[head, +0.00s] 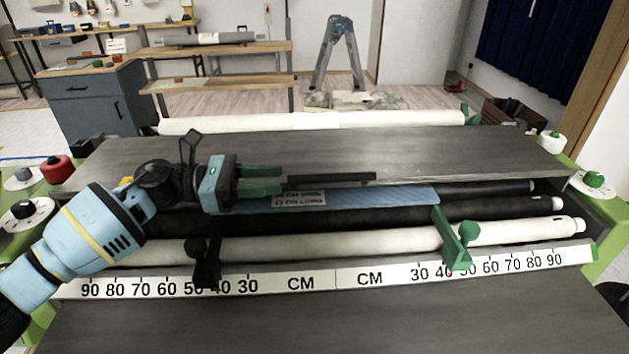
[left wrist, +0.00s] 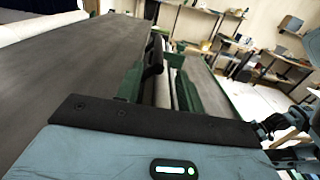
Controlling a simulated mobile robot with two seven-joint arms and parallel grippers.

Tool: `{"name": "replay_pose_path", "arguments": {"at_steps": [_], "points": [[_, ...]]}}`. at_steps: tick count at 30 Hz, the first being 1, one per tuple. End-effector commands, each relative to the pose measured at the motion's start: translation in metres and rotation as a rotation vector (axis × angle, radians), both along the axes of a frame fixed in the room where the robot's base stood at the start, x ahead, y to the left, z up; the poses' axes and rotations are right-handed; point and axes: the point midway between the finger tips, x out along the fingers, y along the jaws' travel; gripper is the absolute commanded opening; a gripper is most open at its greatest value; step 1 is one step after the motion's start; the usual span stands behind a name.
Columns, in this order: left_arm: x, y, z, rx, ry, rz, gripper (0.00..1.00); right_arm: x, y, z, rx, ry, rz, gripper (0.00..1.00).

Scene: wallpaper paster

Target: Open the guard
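The guard (head: 350,153) is a wide dark-grey panel across the machine, lying nearly flat over the rollers. A black handle bar (head: 330,179) runs along its near edge, and a blue strip (head: 405,196) with a label sits just below. My left gripper (head: 282,178) is at the left end of the bar, with its green fingers apart. In the left wrist view the black bar (left wrist: 153,62) appears between the spread fingers, closer to the left finger; I cannot tell if they touch. My right gripper is not in view.
Black and white rollers (head: 350,240) lie in front of the guard, with a green clamp (head: 457,240) and a black clamp (head: 205,262). A CM ruler (head: 300,284) edges the front table. A red knob (head: 56,168) stands at left. A stepladder (head: 341,55) is behind.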

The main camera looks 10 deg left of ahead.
Motion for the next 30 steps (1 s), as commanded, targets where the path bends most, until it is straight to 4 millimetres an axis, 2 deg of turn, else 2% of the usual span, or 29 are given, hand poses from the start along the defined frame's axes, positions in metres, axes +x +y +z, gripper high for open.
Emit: {"name": "replay_pose_path", "arguments": {"at_steps": [2,10,22,30], "points": [[0.000,0.000,-0.005,0.002,0.002,0.000,0.38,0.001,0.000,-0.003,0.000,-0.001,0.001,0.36],[0.002,-0.006,-0.002,0.000,0.001,0.000,0.38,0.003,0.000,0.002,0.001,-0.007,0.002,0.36],[0.019,-0.059,-0.001,-0.001,0.001,0.000,0.38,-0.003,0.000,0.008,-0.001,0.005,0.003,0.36],[0.025,-0.074,-0.003,-0.001,0.002,0.002,0.38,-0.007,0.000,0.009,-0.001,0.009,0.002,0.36]]}}
